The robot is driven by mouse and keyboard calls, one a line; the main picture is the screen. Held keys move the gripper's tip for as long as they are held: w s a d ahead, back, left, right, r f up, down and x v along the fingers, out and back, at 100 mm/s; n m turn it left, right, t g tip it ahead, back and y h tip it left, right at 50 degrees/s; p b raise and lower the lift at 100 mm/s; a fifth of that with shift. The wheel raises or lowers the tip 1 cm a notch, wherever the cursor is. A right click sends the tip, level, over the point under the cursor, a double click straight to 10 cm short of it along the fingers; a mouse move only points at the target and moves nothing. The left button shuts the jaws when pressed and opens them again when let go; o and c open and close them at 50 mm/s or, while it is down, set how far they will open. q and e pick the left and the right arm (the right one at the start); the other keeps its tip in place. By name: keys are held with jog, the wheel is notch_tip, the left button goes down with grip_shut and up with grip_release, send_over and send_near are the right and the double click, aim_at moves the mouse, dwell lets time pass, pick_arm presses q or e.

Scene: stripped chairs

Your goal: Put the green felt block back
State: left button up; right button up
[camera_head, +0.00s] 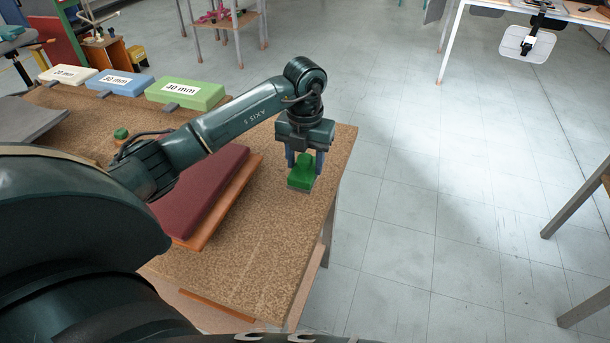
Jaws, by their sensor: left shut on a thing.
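The green felt block (302,176) is between the fingers of my left gripper (305,162), near the right edge of the cork-topped bench (262,245). The gripper points down and is shut on the block. The block has a rounded green top and a thin grey base. I cannot tell whether its base touches the bench. A second small green piece (121,134) shows behind my left forearm, partly hidden. My right gripper is not in view.
A dark red pad (205,197) on a wooden board lies left of the held block. White (68,75), blue (119,82) and green (187,93) foam slabs, the last marked 40 mm, line the far bench edge. Bare cork lies in front of the block.

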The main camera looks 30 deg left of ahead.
aim_at(305, 173)
pick_arm(q)
notch_tip(305, 173, down, 4)
jog(key=shift+f, duration=0.2)
jog(key=shift+f, duration=0.2)
jog(key=o, duration=0.6)
jog(key=shift+r, duration=0.1)
jog(key=o, duration=0.3)
jog(key=shift+o, duration=0.2)
jog(key=shift+r, duration=0.25)
notch_tip(305, 173, up, 12)
jog(key=shift+f, duration=0.1)
